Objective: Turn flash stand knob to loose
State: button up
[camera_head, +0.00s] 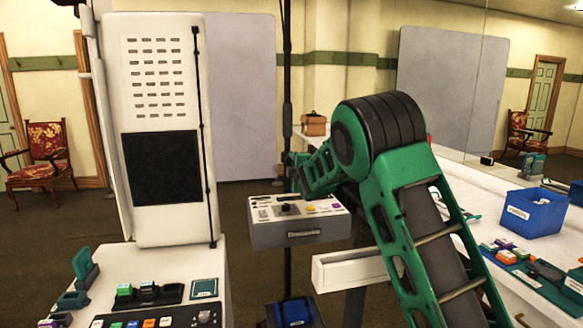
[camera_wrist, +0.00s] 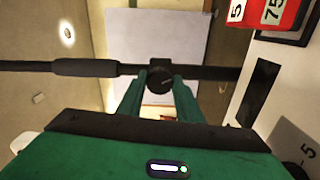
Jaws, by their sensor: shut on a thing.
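The flash stand is a thin black upright pole (camera_head: 287,60) in the middle of the head view. In the wrist view the pole (camera_wrist: 85,68) runs sideways across the picture. Its round black knob (camera_wrist: 159,80) has a pale line on its face, slanting slightly. My gripper (camera_wrist: 155,88) has its two green fingers on either side of the knob and is shut on it. In the head view my gripper (camera_head: 293,166) is at the pole, above the grey box, small and partly hidden behind my green arm. The knob cannot be made out there.
A grey control box (camera_head: 290,236) sits just below my gripper. A white panel tower (camera_head: 165,70) stands to the left. On the right, a white table holds a blue bin (camera_head: 532,212) and small items. A red numbered block (camera_wrist: 265,12) shows in the wrist view's upper right.

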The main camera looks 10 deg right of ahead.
jog(key=shift+a+f+n, duration=0.15)
jog(key=shift+n, duration=0.65)
jog(key=shift+a+f+n, duration=0.1)
jog(key=shift+f+n, duration=0.05)
jog(key=shift+n, duration=0.65)
jog(key=shift+f, duration=0.1)
jog(key=o, duration=1)
jog(key=shift+o, duration=0.2)
jog(key=shift+d, duration=0.1)
jog(key=shift+r, duration=0.2)
jog(key=shift+s, duration=0.15)
jog(key=shift+s, duration=0.3)
jog(key=s, duration=1)
